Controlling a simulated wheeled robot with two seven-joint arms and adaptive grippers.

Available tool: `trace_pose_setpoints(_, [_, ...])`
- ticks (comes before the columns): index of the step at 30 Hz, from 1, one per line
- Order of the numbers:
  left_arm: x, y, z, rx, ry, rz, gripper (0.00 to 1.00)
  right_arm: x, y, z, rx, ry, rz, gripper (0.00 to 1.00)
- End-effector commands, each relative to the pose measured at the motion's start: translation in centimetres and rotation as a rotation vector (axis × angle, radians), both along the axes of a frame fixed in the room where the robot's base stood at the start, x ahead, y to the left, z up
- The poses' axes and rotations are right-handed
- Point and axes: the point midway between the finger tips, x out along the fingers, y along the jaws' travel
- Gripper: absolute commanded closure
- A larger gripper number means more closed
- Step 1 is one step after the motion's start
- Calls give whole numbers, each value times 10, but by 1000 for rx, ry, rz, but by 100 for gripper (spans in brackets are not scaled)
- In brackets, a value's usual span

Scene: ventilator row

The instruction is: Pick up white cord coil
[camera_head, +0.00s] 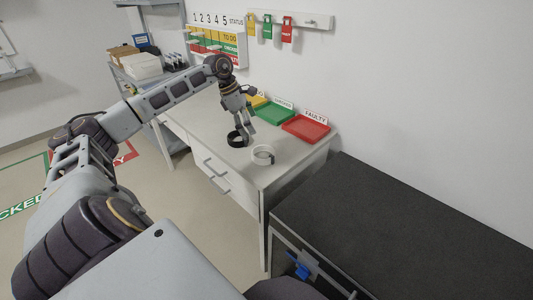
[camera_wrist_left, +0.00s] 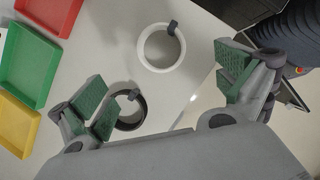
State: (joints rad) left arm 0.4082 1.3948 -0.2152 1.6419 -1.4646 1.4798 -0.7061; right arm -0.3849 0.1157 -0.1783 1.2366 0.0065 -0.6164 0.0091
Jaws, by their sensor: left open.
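The white cord coil (camera_head: 262,160) lies flat on the light table, near its front right corner. In the left wrist view the white cord coil (camera_wrist_left: 142,48) is a ring with a dark clip at its upper right. My left gripper (camera_head: 247,119) is above the table, behind the white coil in the head view. In the left wrist view my left gripper (camera_wrist_left: 168,88) has its green-padded fingers wide apart, with nothing between them. The white coil lies beyond the gap, apart from the fingers. My right gripper is not in view.
A black coil (camera_head: 232,143) lies beside the white one; a finger partly covers it in the wrist view. Yellow, green (camera_head: 275,111) and red (camera_head: 306,128) trays stand along the wall side. A dark-topped unit (camera_head: 400,225) stands at the right. A shelf (camera_head: 150,75) is behind.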

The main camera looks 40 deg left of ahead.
Motion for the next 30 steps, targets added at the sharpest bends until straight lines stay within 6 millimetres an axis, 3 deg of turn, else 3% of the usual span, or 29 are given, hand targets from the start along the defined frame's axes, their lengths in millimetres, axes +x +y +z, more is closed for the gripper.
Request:
trace_pose_setpoints(14, [2,-2,-7,-1,1,0,0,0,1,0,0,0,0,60])
trace_pose_setpoints(30, [18,-21,-67,-3,1,-1,0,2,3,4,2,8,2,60])
